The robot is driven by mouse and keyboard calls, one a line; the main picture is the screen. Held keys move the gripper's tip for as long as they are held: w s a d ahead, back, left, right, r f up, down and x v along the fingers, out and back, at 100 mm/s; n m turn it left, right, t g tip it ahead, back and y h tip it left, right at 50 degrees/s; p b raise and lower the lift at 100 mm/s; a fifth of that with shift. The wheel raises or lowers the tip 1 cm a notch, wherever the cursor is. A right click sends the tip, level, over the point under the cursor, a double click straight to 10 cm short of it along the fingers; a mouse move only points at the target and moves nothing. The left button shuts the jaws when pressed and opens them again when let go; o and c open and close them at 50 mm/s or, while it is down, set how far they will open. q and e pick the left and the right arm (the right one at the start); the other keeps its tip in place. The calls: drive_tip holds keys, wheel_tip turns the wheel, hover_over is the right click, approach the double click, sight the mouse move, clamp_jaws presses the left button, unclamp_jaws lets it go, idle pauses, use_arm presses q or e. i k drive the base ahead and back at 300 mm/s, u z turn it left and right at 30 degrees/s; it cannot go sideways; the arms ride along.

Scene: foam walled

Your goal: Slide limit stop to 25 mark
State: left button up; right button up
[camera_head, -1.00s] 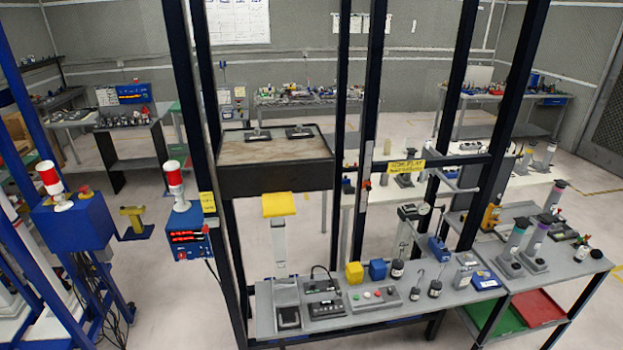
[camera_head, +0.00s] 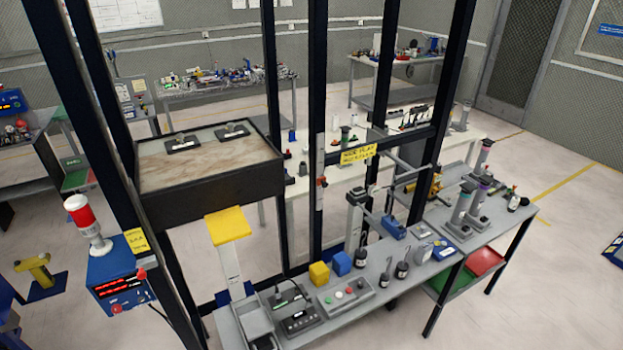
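A narrow pale strip (camera_head: 319,215) runs down a dark upright post of the frame, left of a yellow sign (camera_head: 357,154). A small orange-red piece (camera_head: 321,182) sits on this strip and may be the limit stop; it is too small to be sure. No scale marks or number 25 can be read. Neither of my grippers shows in the head view, and no arm of mine is seen.
A grey bench (camera_head: 352,292) in front of the frame bears a control box (camera_head: 345,297), yellow block (camera_head: 319,274) and blue block (camera_head: 341,263). A dark-sided box (camera_head: 212,192) hangs in the frame. A blue unit with red lamp (camera_head: 118,270) stands left. Floor is open at right.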

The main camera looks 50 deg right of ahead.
sight(321, 181)
drive_tip(key=z, duration=0.6)
drive_tip(key=i, duration=0.9)
drive_tip(key=z, duration=0.75)
